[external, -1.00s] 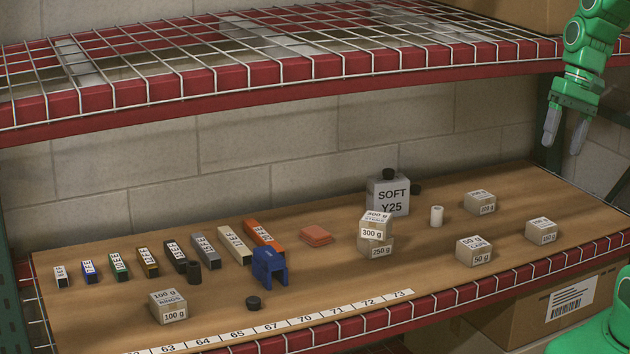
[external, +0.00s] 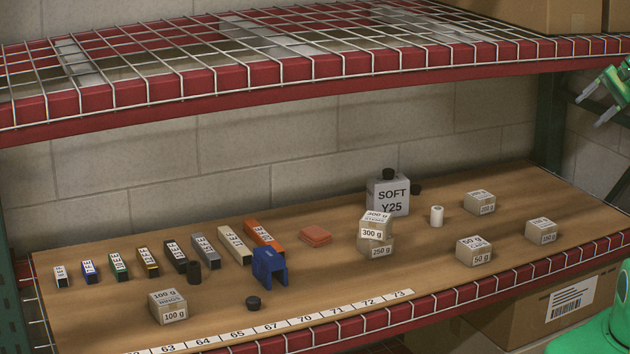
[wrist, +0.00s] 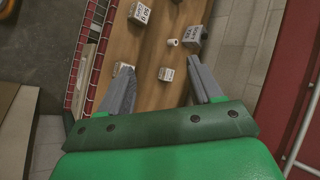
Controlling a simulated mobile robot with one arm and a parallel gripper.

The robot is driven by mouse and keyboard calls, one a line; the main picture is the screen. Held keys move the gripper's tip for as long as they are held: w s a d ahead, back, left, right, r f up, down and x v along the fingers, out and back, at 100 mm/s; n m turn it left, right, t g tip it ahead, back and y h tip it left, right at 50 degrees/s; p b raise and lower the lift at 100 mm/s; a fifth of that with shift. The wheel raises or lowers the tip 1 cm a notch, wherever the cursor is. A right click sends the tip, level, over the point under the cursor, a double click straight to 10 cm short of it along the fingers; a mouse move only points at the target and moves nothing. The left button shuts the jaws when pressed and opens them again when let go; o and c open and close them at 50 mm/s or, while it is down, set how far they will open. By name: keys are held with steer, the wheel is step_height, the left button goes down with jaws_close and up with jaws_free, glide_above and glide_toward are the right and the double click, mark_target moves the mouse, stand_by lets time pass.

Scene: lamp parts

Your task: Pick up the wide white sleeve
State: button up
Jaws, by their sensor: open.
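The wide white sleeve (external: 437,215) stands upright on the brown shelf board (external: 340,270), right of the grey SOFT Y25 block (external: 388,196). It also shows in the wrist view (wrist: 173,42), small, ahead of my fingers and between their directions. My gripper (external: 603,104) is at the far right edge of the external view, above the board's right end and well away from the sleeve. Its two grey fingers are apart with nothing between them, as the wrist view (wrist: 165,82) shows too.
Weight boxes surround the sleeve: a stacked pair (external: 376,235) at left, a 50 g box (external: 474,251) in front, others (external: 479,203) (external: 541,231) at right. A wire-mesh upper shelf (external: 300,60) hangs above. The board right around the sleeve is clear.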

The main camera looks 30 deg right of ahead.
steer(key=w+f+m+t+y, duration=0.15)
steer(key=w+f+m, duration=0.55)
steer(key=w+f, duration=0.7)
steer(key=w+a+f+m+y, duration=0.2)
steer(key=w+a+f+m, duration=0.3)
steer(key=w+f, duration=0.55)
steer(key=m, duration=0.2)
glide_toward(430, 225)
steer(key=r, duration=0.1)
steer(key=r+y, duration=0.1)
steer(key=shift+w+a+r, duration=0.35)
steer(key=shift+a, duration=0.05)
steer(key=shift+w+a+f+m, duration=0.35)
steer(key=shift+a+f, duration=0.15)
steer(key=shift+a, duration=0.1)
steer(key=shift+t, duration=0.25)
steer(key=shift+x, duration=3.5)
steer(key=shift+d+f, duration=0.15)
steer(key=c, duration=1)
